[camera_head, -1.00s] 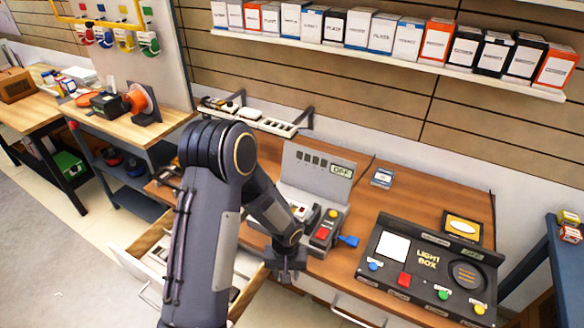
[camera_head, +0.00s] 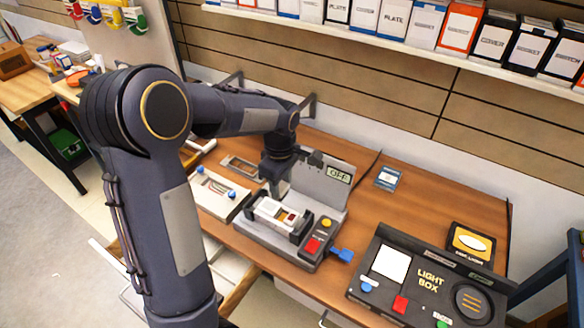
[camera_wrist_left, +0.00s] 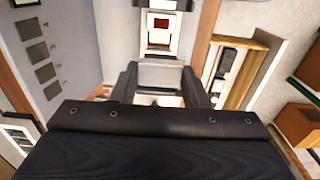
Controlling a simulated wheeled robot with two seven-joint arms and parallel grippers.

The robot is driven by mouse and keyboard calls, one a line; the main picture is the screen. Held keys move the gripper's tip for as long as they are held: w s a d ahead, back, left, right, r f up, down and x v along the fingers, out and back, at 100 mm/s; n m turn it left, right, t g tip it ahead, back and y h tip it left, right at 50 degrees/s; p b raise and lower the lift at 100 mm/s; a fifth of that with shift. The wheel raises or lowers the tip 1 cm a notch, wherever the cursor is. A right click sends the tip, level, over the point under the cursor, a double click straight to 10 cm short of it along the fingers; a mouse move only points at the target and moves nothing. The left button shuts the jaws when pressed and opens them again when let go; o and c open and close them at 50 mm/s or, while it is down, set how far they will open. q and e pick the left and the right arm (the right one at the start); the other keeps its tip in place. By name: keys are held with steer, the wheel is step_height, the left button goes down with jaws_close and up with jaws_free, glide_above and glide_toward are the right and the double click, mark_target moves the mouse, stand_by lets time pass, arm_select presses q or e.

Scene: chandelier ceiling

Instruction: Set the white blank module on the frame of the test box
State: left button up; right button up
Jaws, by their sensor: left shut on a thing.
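The test box (camera_head: 258,240) stands on the wooden bench with its grey panel, reading OFF, raised behind it. Its frame (camera_head: 293,220) sits on top and holds small coloured pieces; it also shows beyond my fingers in the left wrist view (camera_wrist_left: 160,44). My left gripper (camera_head: 275,190) is over the left part of the frame, pointing down. In the left wrist view its fingers (camera_wrist_left: 160,90) are shut on a pale block, the white blank module (camera_wrist_left: 160,75). Whether the module touches the frame I cannot tell. My right gripper is not in view.
A light box (camera_head: 425,285) stands to the right of the test box, with a blue lever (camera_head: 342,255) between them. A white board with blue knobs (camera_head: 215,195) lies to the left. An open drawer (camera_wrist_left: 240,75) is below the bench edge. Boxes line the shelf above.

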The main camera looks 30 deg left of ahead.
arm_select(q)
steer(key=shift+w, duration=0.1)
steer(key=shift+f+b, duration=0.75)
steer(key=shift+f, duration=0.1)
steer(key=shift+f+b, duration=1.85)
steer(key=shift+f, duration=0.65)
steer(key=shift+f, duration=0.2)
steer(key=shift+f+b, duration=0.4)
steer(key=shift+b, duration=0.1)
steer(key=shift+f, duration=0.3)
steer(key=shift+f+b, duration=0.45)
steer(key=shift+b, duration=0.1)
steer(key=shift+f, duration=0.1)
